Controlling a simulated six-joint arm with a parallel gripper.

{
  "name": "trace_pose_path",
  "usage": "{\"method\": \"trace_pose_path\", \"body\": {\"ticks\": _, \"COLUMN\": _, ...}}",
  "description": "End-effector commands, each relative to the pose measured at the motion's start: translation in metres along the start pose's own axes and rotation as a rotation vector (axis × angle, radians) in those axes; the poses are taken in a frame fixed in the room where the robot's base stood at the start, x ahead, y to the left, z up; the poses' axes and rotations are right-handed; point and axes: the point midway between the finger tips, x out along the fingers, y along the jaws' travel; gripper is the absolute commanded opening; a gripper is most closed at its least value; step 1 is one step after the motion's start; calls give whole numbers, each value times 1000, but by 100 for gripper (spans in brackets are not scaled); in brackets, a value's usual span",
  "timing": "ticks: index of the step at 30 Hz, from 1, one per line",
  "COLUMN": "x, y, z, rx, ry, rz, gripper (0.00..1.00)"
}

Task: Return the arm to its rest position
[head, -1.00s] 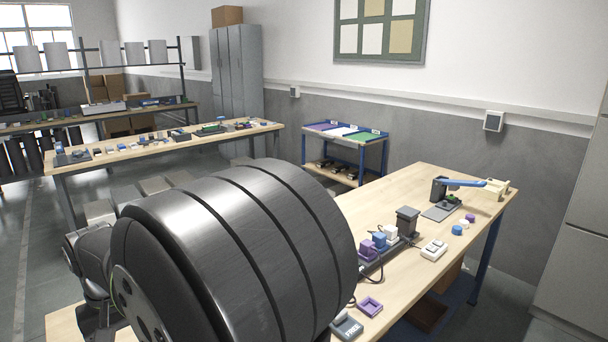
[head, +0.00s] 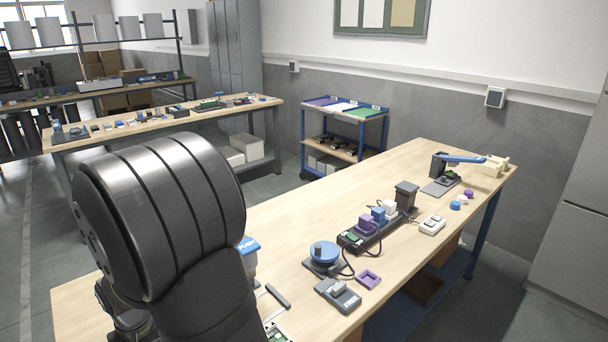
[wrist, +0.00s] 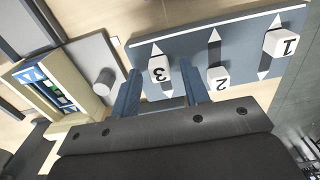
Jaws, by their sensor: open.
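My gripper (wrist: 160,76) shows in the wrist view with its two blue fingers apart and nothing held. A white slider block marked 3 (wrist: 161,69) appears between the fingertips; I cannot tell how far beyond them it is. Blocks marked 2 (wrist: 218,79) and 1 (wrist: 281,43) sit beside it on the same blue-grey panel (wrist: 190,30), each on a double-arrow track. In the head view my dark arm links fill the lower left and the gripper is hidden.
The wooden bench (head: 280,215) carries a blue dial (head: 324,252), a grey switch box (head: 338,294), a purple square frame (head: 369,279), a strip with coloured blocks (head: 378,228) and a blue-lever device (head: 458,159). A tray cart (head: 344,137) stands behind. The bench's middle left is clear.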

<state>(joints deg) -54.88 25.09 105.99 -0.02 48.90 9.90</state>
Motion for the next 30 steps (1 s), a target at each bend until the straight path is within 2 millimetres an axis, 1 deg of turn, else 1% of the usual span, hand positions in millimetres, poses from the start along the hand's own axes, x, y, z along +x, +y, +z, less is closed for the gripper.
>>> {"method": "trace_pose_path", "body": {"ticks": 9, "x": -1, "y": 0, "z": 0, "rx": 0, "ry": 0, "rz": 0, "gripper": 42}}
{"method": "trace_pose_path", "body": {"ticks": 14, "x": -7, "y": 0, "z": 4, "rx": 0, "ry": 2, "rz": -1, "gripper": 42}}
{"method": "trace_pose_path", "body": {"ticks": 17, "x": -22, "y": 0, "z": 4, "rx": 0, "ry": 4, "rz": -1, "gripper": 42}}
{"method": "trace_pose_path", "body": {"ticks": 30, "x": -110, "y": 0, "z": 4, "rx": 0, "ry": 4, "rz": -1, "gripper": 42}}
